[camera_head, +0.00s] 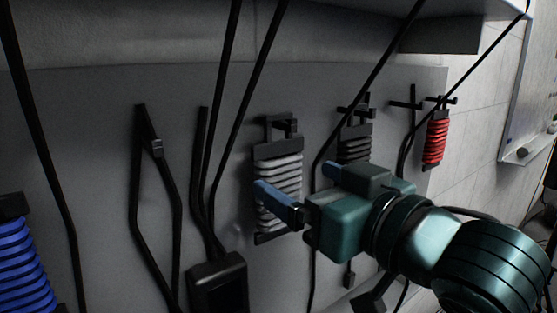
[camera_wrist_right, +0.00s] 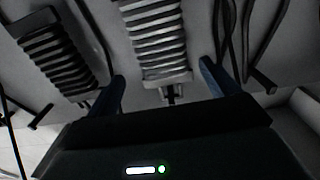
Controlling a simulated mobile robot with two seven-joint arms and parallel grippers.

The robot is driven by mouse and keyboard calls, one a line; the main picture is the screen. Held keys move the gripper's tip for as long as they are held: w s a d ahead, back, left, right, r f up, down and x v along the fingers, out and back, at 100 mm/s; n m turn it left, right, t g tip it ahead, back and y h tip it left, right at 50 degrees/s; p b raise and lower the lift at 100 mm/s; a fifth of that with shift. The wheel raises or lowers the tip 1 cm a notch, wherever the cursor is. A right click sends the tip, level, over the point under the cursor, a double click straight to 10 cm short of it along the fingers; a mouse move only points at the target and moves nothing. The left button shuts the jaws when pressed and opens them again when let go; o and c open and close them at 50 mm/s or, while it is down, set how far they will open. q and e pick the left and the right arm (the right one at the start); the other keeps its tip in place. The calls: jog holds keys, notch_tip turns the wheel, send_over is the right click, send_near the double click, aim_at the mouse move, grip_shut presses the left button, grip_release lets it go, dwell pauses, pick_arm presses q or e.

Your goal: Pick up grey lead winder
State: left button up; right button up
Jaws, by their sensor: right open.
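The grey lead winder (camera_head: 290,170), a ribbed light-grey coil with dark end pieces, hangs from a dark hook on the grey panel in the head view. My right gripper (camera_head: 306,186) is open in front of the panel, its near finger overlapping the winder's lower left part. In the right wrist view the grey winder (camera_wrist_right: 155,40) appears between and beyond the two blue fingertips of the right gripper (camera_wrist_right: 165,82). No contact with the winder can be made out. My left gripper is not in view.
A black winder (camera_head: 355,148) hangs just right of the grey one, partly behind my right gripper. A red winder (camera_head: 435,142) hangs farther right, and a blue winder (camera_head: 22,262) at far left. Black cables (camera_head: 240,90) cross in front of the panel (camera_head: 90,120).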

aim_at(286, 175)
jog(key=shift+a, duration=0.1)
jog(key=shift+w+a+p, duration=0.2)
jog(key=shift+p, duration=0.1)
jog(key=shift+p+x, duration=0.5)
jog(key=shift+x, duration=1.9)
jog(key=shift+s+a+f, duration=0.1)
jog(key=shift+s, duration=0.05)
jog(key=shift+c, duration=0.6)
jog(key=c, duration=1.1)
